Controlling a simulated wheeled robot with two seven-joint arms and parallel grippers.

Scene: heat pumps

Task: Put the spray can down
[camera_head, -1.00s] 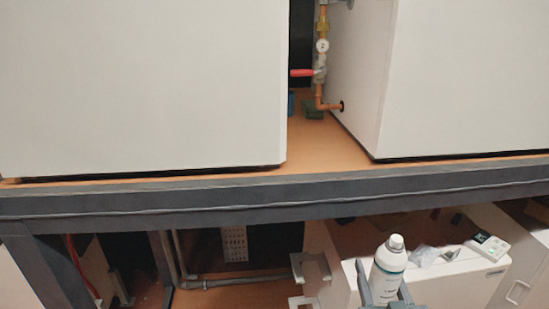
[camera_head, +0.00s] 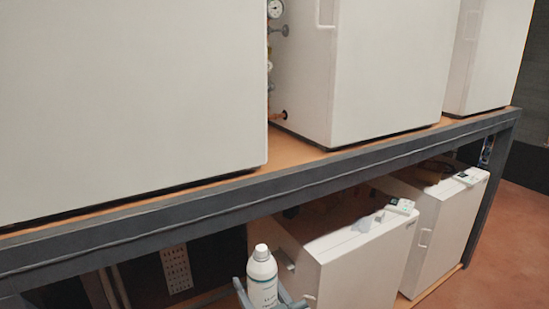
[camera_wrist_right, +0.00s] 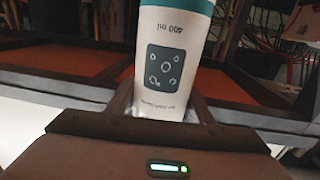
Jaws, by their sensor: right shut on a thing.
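The white spray can (camera_head: 262,277) with a white cap stands upright at the bottom of the head view. My right gripper (camera_head: 264,300) is shut on its body, with a grey finger on each side. In the right wrist view the can (camera_wrist_right: 170,60) fills the upper middle, with a teal band, a dark label patch and printed text upside down. The right gripper (camera_wrist_right: 165,112) has its dark fingers on both sides of the can there. The can's lower end is out of the head view. My left gripper is not in view.
A grey-framed bench (camera_head: 190,198) carries large white units (camera_head: 390,70). Below it stand smaller white units (camera_head: 365,265) with small items (camera_head: 402,206) on top. Reddish floor (camera_head: 500,240) is open at the right.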

